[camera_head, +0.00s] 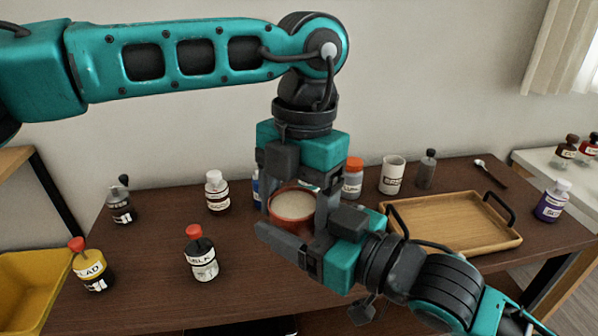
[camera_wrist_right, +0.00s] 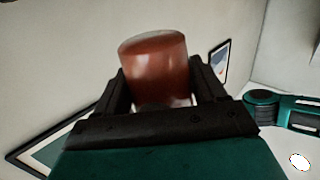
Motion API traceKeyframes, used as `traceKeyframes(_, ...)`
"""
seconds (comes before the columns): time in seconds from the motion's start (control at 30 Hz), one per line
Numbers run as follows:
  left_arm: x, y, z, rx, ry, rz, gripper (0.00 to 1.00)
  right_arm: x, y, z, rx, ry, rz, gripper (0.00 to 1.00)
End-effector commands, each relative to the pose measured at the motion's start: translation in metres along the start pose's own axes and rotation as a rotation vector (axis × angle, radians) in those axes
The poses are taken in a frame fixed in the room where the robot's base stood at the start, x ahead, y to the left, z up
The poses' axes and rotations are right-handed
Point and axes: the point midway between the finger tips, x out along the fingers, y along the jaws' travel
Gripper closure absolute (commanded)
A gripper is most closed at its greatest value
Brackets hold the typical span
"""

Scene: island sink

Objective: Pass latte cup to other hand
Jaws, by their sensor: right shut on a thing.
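The latte cup (camera_head: 293,206) is reddish-brown with a pale, creamy liquid inside, and stands upright above the table in the head view. My right gripper (camera_head: 303,232) reaches in from the lower right and is shut on it. In the right wrist view, the cup (camera_wrist_right: 155,65) sits between the right gripper's two dark fingers (camera_wrist_right: 158,95). My left gripper (camera_head: 294,190) points down from above, with its fingers apart near the cup's two sides. It looks open; contact with the cup cannot be made out. Parts of the cup's side are hidden by the fingers.
A dark wooden table (camera_head: 150,255) lies below. A wooden tray (camera_head: 455,222) lies right, a yellow bin (camera_head: 30,290) left.

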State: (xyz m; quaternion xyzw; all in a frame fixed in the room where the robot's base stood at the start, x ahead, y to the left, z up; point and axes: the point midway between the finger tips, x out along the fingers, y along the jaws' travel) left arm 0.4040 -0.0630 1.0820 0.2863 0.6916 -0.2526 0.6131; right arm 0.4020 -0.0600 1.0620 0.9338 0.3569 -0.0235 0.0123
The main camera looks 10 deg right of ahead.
Motion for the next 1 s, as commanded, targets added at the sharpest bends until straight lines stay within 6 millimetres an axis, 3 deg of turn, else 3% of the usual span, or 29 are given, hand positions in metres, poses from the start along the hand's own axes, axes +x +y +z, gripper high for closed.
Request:
traceKeyframes(0.17,0.0120,-0.0008,-0.0004,0.001,0.001,-0.002,0.25,-0.0001,-0.0001,-0.0022,-0.001,0.006,-0.001,0.69)
traceKeyframes(0.47,0.0134,-0.0011,-0.0003,0.002,0.000,-0.002,0.25,0.0000,-0.0002,-0.0022,-0.001,0.007,-0.001,0.69)
traceKeyframes(0.9,0.0130,-0.0030,-0.0002,0.006,-0.001,-0.005,0.67,0.0001,-0.0003,-0.0017,0.000,0.005,-0.001,0.69)
traceKeyframes(0.93,0.0124,-0.0031,-0.0002,0.006,-0.001,-0.005,0.68,0.0001,-0.0003,-0.0017,0.000,0.005,-0.001,0.28)
traceKeyframes(1.0,0.0125,-0.0029,-0.0002,0.005,-0.001,-0.005,0.68,0.0001,-0.0003,-0.0016,0.000,0.005,-0.001,0.21)
